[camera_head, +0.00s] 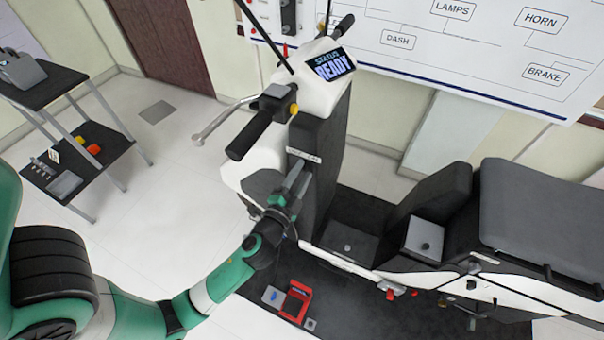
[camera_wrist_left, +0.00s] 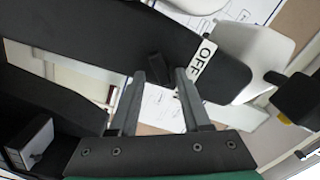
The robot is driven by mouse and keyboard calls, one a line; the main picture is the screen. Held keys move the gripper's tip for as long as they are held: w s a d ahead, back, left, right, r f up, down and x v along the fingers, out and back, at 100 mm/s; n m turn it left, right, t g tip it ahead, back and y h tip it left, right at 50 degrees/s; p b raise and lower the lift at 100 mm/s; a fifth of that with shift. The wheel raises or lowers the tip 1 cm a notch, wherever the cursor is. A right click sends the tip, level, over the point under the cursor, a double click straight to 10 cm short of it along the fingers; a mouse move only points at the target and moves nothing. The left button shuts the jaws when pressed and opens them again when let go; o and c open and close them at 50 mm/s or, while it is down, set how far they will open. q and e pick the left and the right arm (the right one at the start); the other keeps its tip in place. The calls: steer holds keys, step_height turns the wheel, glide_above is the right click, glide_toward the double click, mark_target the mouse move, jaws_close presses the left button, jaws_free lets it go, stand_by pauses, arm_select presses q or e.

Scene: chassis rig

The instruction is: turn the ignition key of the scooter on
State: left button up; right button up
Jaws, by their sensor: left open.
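The white and black scooter (camera_head: 322,125) stands in the middle of the head view, its dash screen (camera_head: 334,65) reading "STATUS READY". My left gripper (camera_head: 299,172) is at the scooter's dark front panel, below a small white label (camera_head: 303,155). In the left wrist view my left gripper (camera_wrist_left: 160,74) is open. A small dark piece that looks like the ignition key (camera_wrist_left: 157,67) lies between its fingertips, with no clear contact. The white label (camera_wrist_left: 203,57) beside it shows "OFF", possibly cut off. The key cannot be made out in the head view. My right gripper is not in view.
The handlebar grip (camera_head: 249,136) and brake lever (camera_head: 222,119) stick out above my left gripper. The scooter seat (camera_head: 545,215) is at the right. A red part (camera_head: 295,301) is on the dark mat below. A shelf cart (camera_head: 72,172) stands at the left, with clear floor between.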

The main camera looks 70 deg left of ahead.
arm_select(q)
steer(key=shift+d, duration=0.1)
steer(key=b+v, duration=0.2)
steer(key=v, duration=0.9)
steer(key=shift+s, duration=0.25)
steer(key=shift+d, duration=0.1)
